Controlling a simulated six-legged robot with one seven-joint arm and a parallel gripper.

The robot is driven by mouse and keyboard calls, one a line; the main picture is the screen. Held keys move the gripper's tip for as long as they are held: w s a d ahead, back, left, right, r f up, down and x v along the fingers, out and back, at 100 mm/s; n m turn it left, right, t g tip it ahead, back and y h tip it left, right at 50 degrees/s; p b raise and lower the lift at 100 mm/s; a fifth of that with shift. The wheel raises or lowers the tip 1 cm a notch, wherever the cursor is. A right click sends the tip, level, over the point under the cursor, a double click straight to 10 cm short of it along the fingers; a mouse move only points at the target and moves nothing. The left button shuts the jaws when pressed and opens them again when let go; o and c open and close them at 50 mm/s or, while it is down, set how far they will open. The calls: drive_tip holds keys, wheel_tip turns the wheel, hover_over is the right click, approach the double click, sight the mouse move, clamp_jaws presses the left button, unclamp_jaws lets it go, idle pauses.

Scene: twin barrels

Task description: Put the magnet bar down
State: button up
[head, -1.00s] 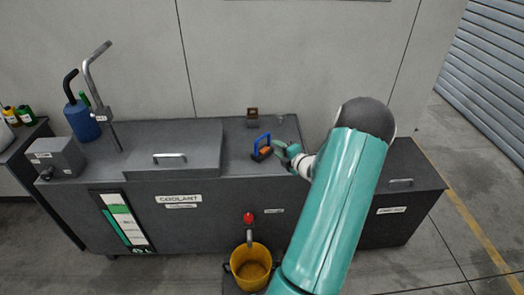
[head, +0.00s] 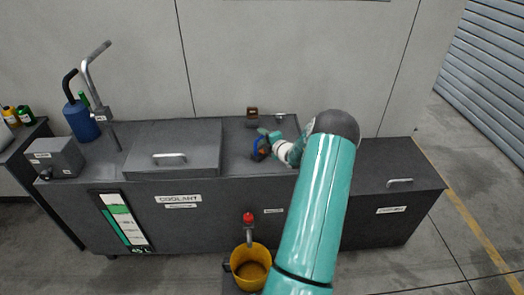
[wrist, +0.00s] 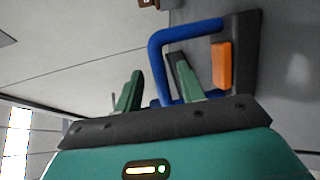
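The magnet bar (head: 260,149) has a blue loop handle, a dark base and an orange block. It is at the right part of the coolant tank's grey top (head: 236,160), partly hidden by my gripper (head: 268,138). In the wrist view the blue handle (wrist: 157,62) runs between the two green fingers of my gripper (wrist: 158,65). A gap shows beside the handle, so the fingers look open around it. The orange block (wrist: 221,66) and dark base (wrist: 246,50) lie to the right of the fingers. I cannot tell whether the base rests fully on the top.
A small brown block (head: 252,113) stands behind the bar near the wall. A lid with a handle (head: 170,158) is to the left. A red-knobbed tap (head: 248,217) and a yellow bucket (head: 250,268) are in front. A lower dark cabinet (head: 395,185) is to the right.

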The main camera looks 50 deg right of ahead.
drive_tip(key=shift+w+d+f, duration=0.15)
drive_tip(key=shift+w+d, duration=0.1)
drive_tip(key=shift+w, duration=0.35)
clamp_jaws()
idle(1.0)
